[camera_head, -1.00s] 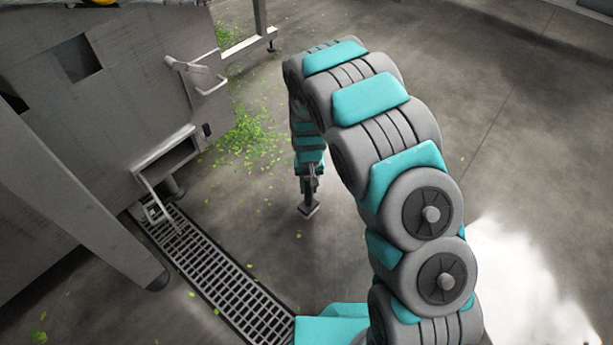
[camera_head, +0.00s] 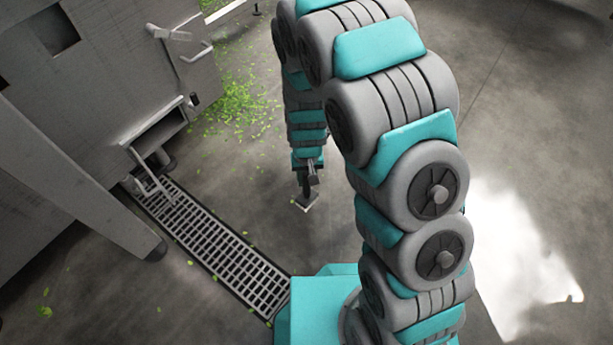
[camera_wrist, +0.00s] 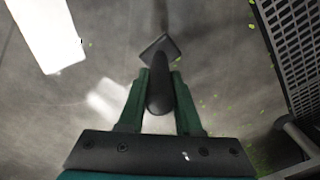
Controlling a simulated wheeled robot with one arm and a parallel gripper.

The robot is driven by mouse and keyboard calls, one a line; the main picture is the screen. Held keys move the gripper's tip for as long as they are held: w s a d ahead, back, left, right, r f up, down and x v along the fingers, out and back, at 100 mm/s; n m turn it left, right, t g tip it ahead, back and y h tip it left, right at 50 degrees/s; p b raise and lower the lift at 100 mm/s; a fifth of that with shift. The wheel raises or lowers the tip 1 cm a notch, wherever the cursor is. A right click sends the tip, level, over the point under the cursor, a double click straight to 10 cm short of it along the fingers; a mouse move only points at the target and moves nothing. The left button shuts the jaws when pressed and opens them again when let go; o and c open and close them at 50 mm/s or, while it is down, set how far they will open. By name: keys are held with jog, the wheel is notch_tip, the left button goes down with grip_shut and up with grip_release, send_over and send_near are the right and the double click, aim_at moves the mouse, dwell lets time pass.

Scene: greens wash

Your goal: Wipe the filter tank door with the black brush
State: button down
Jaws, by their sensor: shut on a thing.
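My gripper (camera_head: 308,176) hangs down in the middle of the head view, over the floor to the right of the grate. It is shut on the handle of the black brush (camera_wrist: 159,88). In the wrist view the brush's flat square head (camera_wrist: 160,47) points away from the fingers; it also shows below the gripper in the head view (camera_head: 304,203). The large grey tank (camera_head: 90,100) stands at the left, apart from the brush. A panel with a handle (camera_head: 193,72), which looks like the filter tank door, is on its right side.
An open box-like outlet (camera_head: 160,132) juts from the tank low down. A floor grate (camera_head: 215,250) runs from below it toward my base. Green leaf scraps (camera_head: 240,105) lie by the tank. A sloping grey leg (camera_head: 70,180) stands at the left. The floor around the brush is clear.

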jog(key=c, duration=1.2)
grip_release()
grip_shut()
jog(key=shift+w, duration=0.1)
